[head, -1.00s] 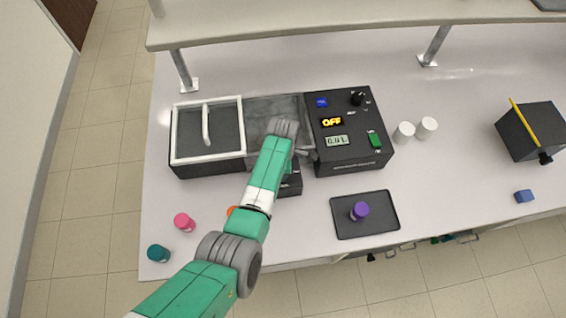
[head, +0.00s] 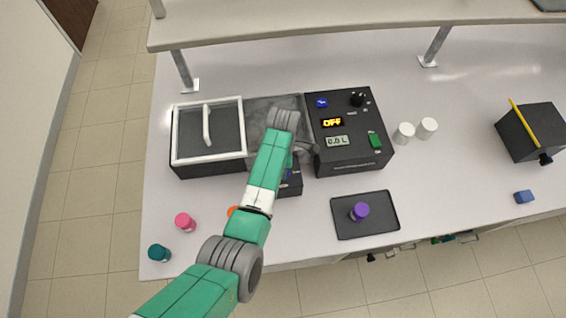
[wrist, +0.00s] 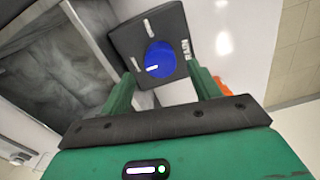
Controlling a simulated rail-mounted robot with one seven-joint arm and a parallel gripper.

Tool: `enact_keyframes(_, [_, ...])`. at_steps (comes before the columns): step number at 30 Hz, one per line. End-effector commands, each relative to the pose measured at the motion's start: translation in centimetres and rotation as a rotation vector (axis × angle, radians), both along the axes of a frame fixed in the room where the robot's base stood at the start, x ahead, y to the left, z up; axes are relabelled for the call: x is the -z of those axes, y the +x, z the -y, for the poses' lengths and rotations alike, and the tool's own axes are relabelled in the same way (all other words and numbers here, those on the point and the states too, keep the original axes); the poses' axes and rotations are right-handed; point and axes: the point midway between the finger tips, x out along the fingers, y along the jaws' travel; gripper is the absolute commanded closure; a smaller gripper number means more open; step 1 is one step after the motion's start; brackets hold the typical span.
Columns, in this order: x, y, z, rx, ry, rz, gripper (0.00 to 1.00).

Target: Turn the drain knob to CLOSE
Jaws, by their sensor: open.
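The drain knob (wrist: 160,58) is a blue round dial with a white pointer line, set in a dark block (wrist: 127,40) in the wrist view. I cannot tell whether the fingers touch the block.
A bath with a white-framed lid (head: 207,98) stands left of the open grey basin (head: 262,108). The control box (head: 350,155) shows OFF and about 0.0 L. A tray (head: 380,226) holds a purple-capped vial (head: 360,211). Pink (head: 185,222) and teal (head: 158,253) vials stand front left.

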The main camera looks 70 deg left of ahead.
Motion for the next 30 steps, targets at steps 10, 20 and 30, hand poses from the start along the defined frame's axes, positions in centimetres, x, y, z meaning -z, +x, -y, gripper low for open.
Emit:
enact_keyframes(10, [-3.9, 0.0, -0.1, 0.000, 0.000, 0.000, 0.38])
enact_keyframes(20, [-3.9, 0.0, 0.0, 0.000, -0.001, 0.000, 0.38])
enact_keyframes(30, [-5.9, 2.2, -0.3, 0.098, 0.070, 0.049, 0.38])
